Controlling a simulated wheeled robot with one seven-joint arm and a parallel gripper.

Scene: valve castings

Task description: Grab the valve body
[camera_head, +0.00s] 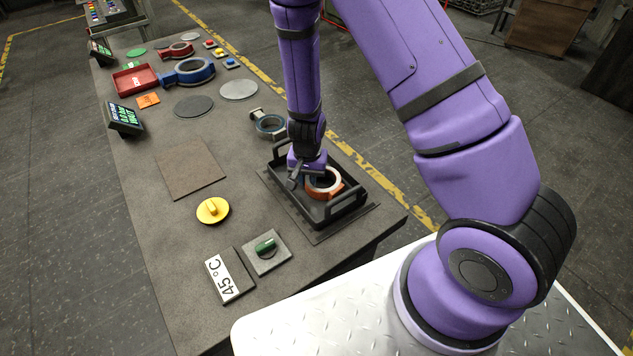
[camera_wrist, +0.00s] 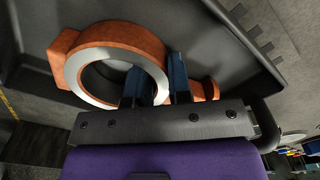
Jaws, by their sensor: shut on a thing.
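The valve body is an orange ring-shaped casting (camera_head: 324,184) with a bright machined face and side lugs. It sits in a black tray (camera_head: 346,208) with raised handles at the table's near right. My gripper (camera_head: 298,180) reaches down into the tray at the casting's left side. In the wrist view the orange casting (camera_wrist: 112,38) lies in front of my gripper (camera_wrist: 160,85). One dark finger is inside the ring's opening and the other is outside, so the jaws are shut on the ring wall. The fingertips are partly hidden.
A grey-blue ring casting (camera_head: 270,124) stands just behind the tray. A blue casting (camera_head: 190,71), a red bin (camera_head: 135,80) and flat discs lie farther back. A yellow knob (camera_head: 212,210) and a green switch (camera_head: 266,246) are at the front left. A brown mat (camera_head: 188,168) is bare.

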